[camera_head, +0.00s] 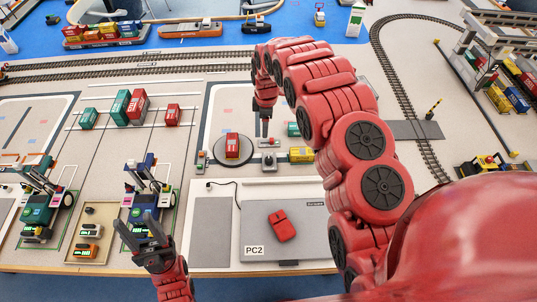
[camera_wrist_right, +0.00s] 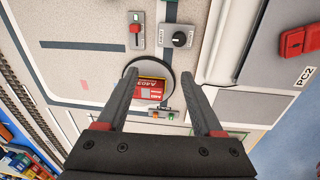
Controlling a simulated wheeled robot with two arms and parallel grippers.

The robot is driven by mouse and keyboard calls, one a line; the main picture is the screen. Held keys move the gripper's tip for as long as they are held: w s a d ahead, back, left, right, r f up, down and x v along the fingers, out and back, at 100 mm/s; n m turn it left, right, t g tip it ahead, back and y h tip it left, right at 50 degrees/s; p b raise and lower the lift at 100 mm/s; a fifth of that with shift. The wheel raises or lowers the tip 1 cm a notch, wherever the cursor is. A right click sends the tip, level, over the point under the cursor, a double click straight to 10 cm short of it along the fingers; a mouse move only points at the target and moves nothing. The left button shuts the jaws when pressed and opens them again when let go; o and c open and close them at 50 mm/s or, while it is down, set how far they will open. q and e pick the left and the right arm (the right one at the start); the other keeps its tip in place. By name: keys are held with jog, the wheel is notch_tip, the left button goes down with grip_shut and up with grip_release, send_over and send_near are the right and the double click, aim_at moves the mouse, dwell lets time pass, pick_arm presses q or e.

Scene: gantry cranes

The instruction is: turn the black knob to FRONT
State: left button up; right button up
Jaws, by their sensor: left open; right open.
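The black knob (camera_wrist_right: 180,39) sits on a small grey panel in the right wrist view. It also shows in the head view (camera_head: 269,159), just right of the round turntable. The lettering around it is too small to read. My right gripper (camera_wrist_right: 159,78) is open and empty above the turntable area, its fingers apart from the knob. In the head view the right gripper (camera_head: 265,130) points down just behind the knob. My left gripper (camera_head: 136,222) is open and empty near the table's front edge, far left of the knob.
A red container (camera_wrist_right: 151,89) stands on the dark turntable (camera_head: 219,160). A red control (camera_wrist_right: 136,29) sits beside the knob. A yellow container (camera_head: 301,154) is right of the knob. The grey PC2 pad (camera_head: 265,250) with a red object (camera_head: 281,226) lies in front.

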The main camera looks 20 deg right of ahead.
jog(key=s+r+g, duration=0.1)
jog(key=s+r, duration=0.1)
jog(key=s, duration=0.1)
jog(key=b, duration=0.7)
send_over(269, 159)
notch_tip(269, 159, down, 8)
notch_tip(269, 159, down, 8)
jog(key=p, duration=0.3)
jog(key=shift+r+p, duration=0.15)
jog(key=shift+p, duration=0.15)
jog(key=shift+w+f, duration=0.1)
jog(key=shift+f, duration=0.85)
grip_shut()
